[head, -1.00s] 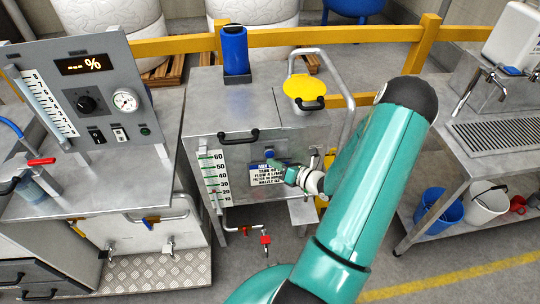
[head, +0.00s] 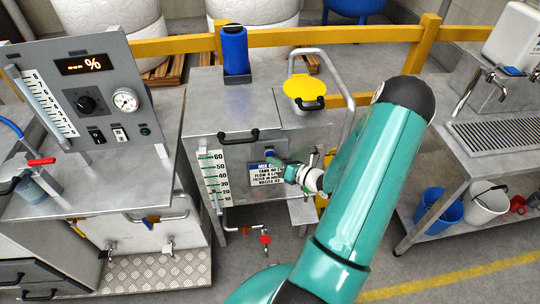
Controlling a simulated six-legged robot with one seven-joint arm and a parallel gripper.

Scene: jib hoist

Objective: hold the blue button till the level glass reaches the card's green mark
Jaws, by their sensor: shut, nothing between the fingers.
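The mixing tank (head: 240,150) is a grey metal box in the middle of the head view. The blue button (head: 269,153) is small and sits on its front face, above a white printed label (head: 266,175). A white scale card (head: 214,178) with numbers up to 60 is on the left of that face, with the narrow level glass beside it. The liquid level and the green mark are too small to make out. My gripper (head: 274,160) is shut and empty, its tips at the button's lower right. I cannot tell whether they touch it.
A control panel (head: 90,95) with a dial and blank percent display stands at left. A yellow lid (head: 302,87) and a blue canister (head: 234,50) are on the tank top. A red-handled valve (head: 265,240) hangs below. A sink bench (head: 470,150) stands at right.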

